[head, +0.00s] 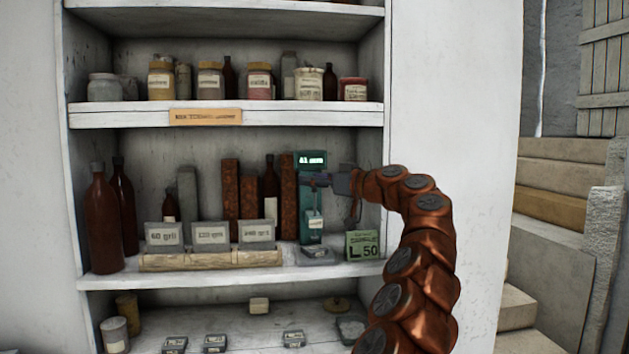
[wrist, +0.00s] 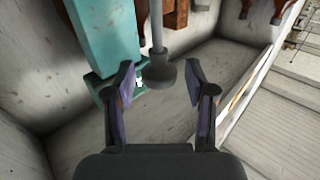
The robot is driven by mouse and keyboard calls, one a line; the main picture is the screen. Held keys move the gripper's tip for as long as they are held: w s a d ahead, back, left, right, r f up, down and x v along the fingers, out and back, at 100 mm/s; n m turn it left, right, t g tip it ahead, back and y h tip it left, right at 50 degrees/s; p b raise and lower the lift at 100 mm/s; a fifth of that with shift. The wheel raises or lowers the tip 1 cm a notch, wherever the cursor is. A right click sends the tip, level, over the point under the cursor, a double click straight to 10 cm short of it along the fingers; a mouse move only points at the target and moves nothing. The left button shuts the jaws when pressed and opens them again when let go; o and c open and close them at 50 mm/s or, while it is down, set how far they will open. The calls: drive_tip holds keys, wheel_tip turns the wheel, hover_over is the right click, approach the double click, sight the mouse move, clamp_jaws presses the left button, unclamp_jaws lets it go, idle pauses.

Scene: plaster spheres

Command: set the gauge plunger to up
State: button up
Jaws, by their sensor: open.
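The gauge is a teal upright device (head: 311,228) with a small lit display (head: 311,159), standing on the middle shelf. Its teal body (wrist: 104,35) fills the upper left of the wrist view. The plunger, a grey rod with a flared dark foot (wrist: 156,75), shows in the wrist view beside the body. My gripper (wrist: 160,82) is open, with one finger on each side of the plunger's foot; I see gaps on both sides.
A green box marked L 50 (head: 362,245) stands right of the gauge. Grey grit boxes (head: 211,236) stand at the left, with brown bottles (head: 103,220) beyond. The shelf above holds several jars (head: 259,82). The cabinet's right wall is close to my arm.

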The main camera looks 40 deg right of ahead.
drive_tip(key=shift+s, duration=0.15)
drive_tip(key=v, duration=1.1)
drive_tip(key=shift+s+d, duration=0.2)
drive_tip(key=shift+s, duration=0.15)
idle(0.4)
